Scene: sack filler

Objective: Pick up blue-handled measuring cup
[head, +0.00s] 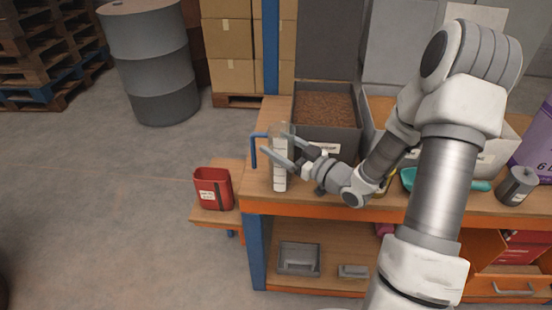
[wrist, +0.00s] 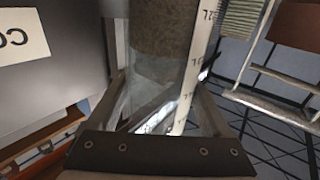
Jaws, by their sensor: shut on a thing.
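The blue-handled measuring cup (head: 280,176) is a tall, clear vessel with a white scale strip, upright at the left end of the workbench. Its blue handle (head: 254,152) sticks out to the left. My gripper (head: 281,147) reaches in from the right and is shut on the cup's body, a finger on either side. In the wrist view the clear cup (wrist: 188,70) with its number scale stands between my fingers (wrist: 165,95). Brown matter shows in or through the cup; I cannot tell which. I cannot tell whether its base touches the bench.
A grey bin of brown granules (head: 325,106) stands right behind the cup. A red container (head: 213,190) sits on a lower wooden ledge at left. A teal scoop (head: 455,182) and a grey can (head: 517,186) lie farther right on the workbench (head: 330,207). Open floor lies left.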

